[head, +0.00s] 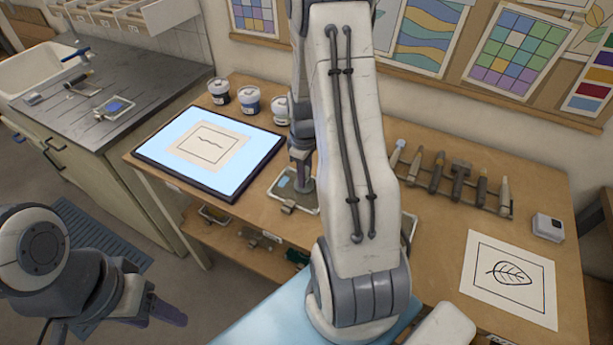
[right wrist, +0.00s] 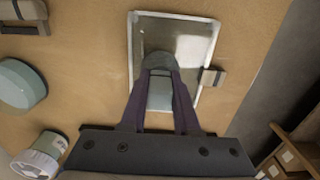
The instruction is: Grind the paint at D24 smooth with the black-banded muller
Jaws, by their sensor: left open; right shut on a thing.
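My right gripper (right wrist: 160,88) is shut on a grey-green glass muller (right wrist: 160,64), whose handle sits between the fingers. The muller stands over a white-framed slab (right wrist: 201,48) on the wooden table; whether it touches the slab is unclear. The muller's band cannot be made out. My left gripper (head: 166,314) is open and empty at lower left, away from the table.
A glowing light panel (head: 150,152) with a drawing is left of the slab. Lidded jars (head: 250,101) stand behind it. A sink counter (head: 60,120) stands at far left.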

